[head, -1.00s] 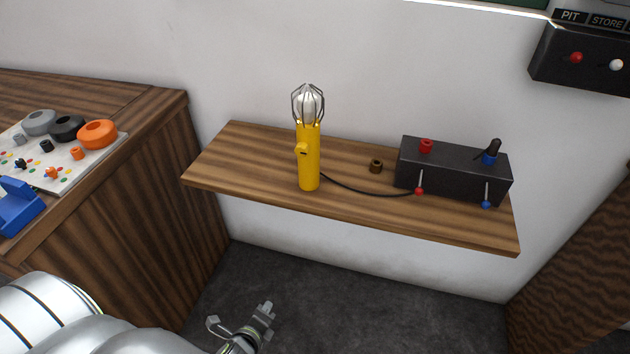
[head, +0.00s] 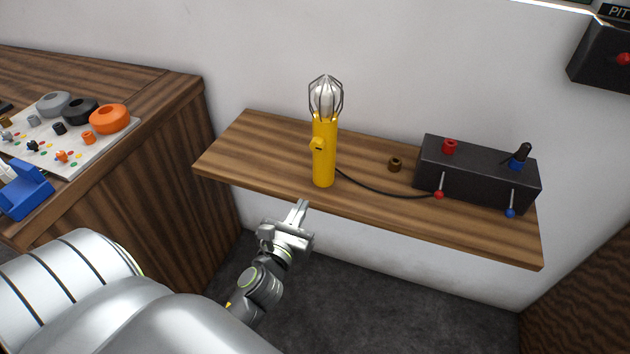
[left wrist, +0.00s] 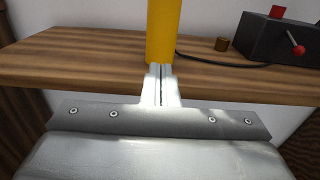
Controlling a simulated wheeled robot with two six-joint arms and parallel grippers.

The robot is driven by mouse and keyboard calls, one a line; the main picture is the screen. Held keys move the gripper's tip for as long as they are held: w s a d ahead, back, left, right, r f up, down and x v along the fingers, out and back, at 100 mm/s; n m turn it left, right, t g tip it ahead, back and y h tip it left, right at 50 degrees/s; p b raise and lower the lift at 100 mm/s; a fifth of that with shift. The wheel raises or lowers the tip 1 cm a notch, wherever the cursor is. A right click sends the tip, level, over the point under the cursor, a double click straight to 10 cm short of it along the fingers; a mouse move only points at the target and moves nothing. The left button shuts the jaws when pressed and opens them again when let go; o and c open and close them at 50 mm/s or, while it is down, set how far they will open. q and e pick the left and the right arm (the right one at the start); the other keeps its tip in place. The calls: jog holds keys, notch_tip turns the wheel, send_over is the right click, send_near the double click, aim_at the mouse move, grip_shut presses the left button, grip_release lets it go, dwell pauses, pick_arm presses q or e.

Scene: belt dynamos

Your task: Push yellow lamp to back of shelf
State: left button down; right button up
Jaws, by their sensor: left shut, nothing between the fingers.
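The yellow lamp (head: 324,152) stands upright on the wooden shelf (head: 250,150), near its front edge, with a caged bulb on top. A black cable runs from it to the right. My left gripper (head: 300,208) is shut and empty, just in front of the shelf's front edge and slightly left of the lamp. In the left wrist view the shut fingers (left wrist: 160,72) point straight at the lower part of the lamp (left wrist: 162,32). Whether they touch it I cannot tell. My right gripper is not in view.
A black box (head: 478,175) with red and blue terminals stands on the shelf's right part. Bare shelf lies behind and left of the lamp. A wooden cabinet (head: 170,160) stands at the left.

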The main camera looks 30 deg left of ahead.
aim_at(318, 174)
pick_arm(q)
jog(key=x, duration=0.9)
jog(key=shift+b, duration=0.3)
jog(key=shift+w, duration=0.1)
jog(key=shift+w, duration=0.1)
jog(key=shift+x, duration=1.5)
jog(key=shift+p, duration=0.3)
